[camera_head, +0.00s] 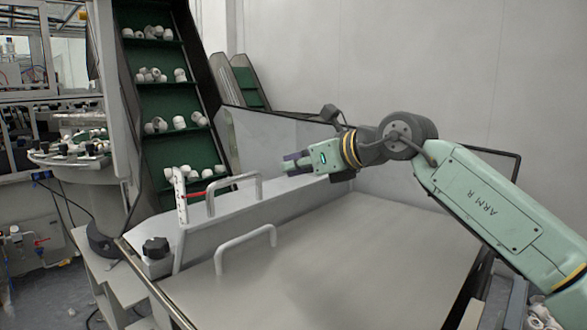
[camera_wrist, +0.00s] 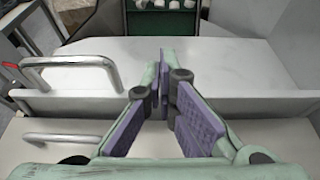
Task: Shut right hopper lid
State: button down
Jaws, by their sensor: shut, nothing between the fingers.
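A broad grey hopper lid panel (camera_head: 330,265) lies low in the foreground with a bar handle (camera_head: 245,240). Behind it is a raised light panel (camera_head: 290,195) with a second bar handle (camera_head: 235,186). I cannot tell which panel is the right lid. My gripper (camera_head: 287,163) is above the raised panel, to the right of its handle, apart from it. In the wrist view the purple-padded fingers (camera_wrist: 164,78) are together and empty. The upper handle (camera_wrist: 70,64) and lower handle (camera_wrist: 65,137) show left of them.
A green stepped conveyor (camera_head: 178,100) carrying white caps rises behind at left. A black knob (camera_head: 155,248) stands at the panels' left edge. Clear and grey walls (camera_head: 275,135) border the hopper at the back. Machinery (camera_head: 75,140) is at far left.

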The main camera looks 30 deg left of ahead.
notch_tip(320, 180, up, 12)
jog(key=shift+f, duration=0.2)
